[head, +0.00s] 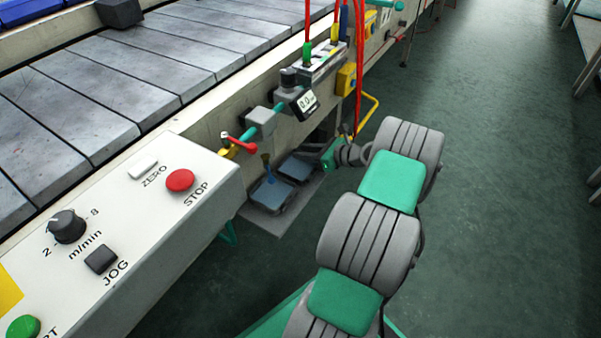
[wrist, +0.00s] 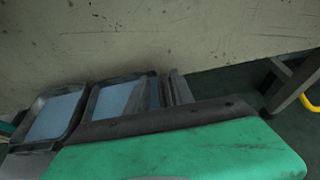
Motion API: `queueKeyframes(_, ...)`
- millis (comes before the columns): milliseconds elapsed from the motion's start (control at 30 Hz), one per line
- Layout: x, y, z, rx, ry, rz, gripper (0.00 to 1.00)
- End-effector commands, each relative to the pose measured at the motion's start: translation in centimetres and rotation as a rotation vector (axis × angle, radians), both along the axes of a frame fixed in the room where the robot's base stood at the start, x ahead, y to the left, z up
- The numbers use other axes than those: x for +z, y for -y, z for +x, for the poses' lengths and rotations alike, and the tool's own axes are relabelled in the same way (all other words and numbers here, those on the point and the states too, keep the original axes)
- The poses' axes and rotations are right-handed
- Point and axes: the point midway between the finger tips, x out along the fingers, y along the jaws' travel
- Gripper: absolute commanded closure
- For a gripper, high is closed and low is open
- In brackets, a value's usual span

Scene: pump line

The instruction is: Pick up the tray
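Two shallow dark-rimmed trays with blue-grey insides sit side by side low beside the conveyor frame. In the head view the nearer tray (head: 270,194) is at lower left of the farther tray (head: 296,169). In the wrist view one tray (wrist: 52,118) is at far left and the other (wrist: 117,100) is right of it, partly hidden behind my gripper's dark edge. My gripper (head: 327,158) is just right of the farther tray in the head view, seemingly apart from it. Its fingers are too small or hidden to show whether they are open.
The trays rest on a grey plate (head: 262,222) on the floor side of the conveyor frame. A control box (head: 190,205) juts out at left. A valve with a red handle (head: 238,142) and red hoses (head: 358,90) hang close above. Green floor (head: 500,200) is clear at right.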

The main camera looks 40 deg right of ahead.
Motion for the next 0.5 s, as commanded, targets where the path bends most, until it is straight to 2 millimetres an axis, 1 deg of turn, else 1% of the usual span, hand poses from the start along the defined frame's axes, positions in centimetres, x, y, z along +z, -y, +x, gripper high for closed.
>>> queueKeyframes(100, 0.11, -0.05, 0.01, 0.001, 0.0, 0.0, 0.71)
queueKeyframes(433, 0.09, -0.15, 0.03, 0.003, 0.0, 0.0, 0.98)
queueKeyframes(467, 0.09, -0.15, 0.03, 0.003, 0.0, 0.0, 1.0)
queueKeyframes(500, 0.09, -0.15, 0.03, 0.003, 0.0, 0.0, 1.0)
